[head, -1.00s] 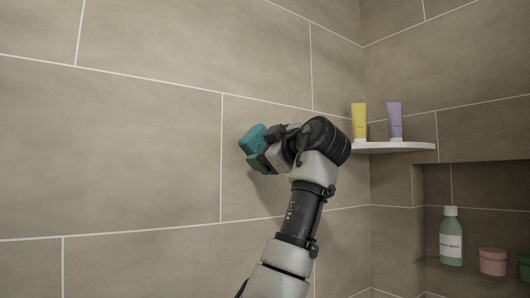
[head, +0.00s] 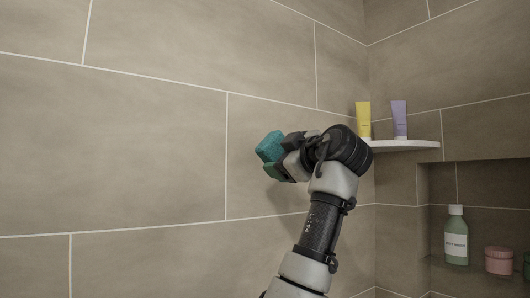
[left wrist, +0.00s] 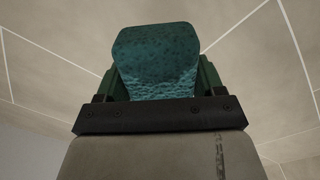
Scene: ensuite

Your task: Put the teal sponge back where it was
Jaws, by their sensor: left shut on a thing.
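The teal sponge (head: 270,146) is held in my left gripper (head: 279,160), in front of the tiled wall in the head view. In the left wrist view the sponge (left wrist: 155,58) fills the space between the two green fingers of the gripper (left wrist: 155,75), which are shut on its sides. A white corner shelf (head: 405,147) is to the right of the gripper, partly hidden by my wrist. I cannot tell whether the sponge touches the wall. My right gripper is not in view.
A yellow tube (head: 363,119) and a purple tube (head: 399,119) stand on the corner shelf. A recessed niche at lower right holds a green bottle (head: 456,238) and a pink jar (head: 499,260). The wall left of my arm is bare.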

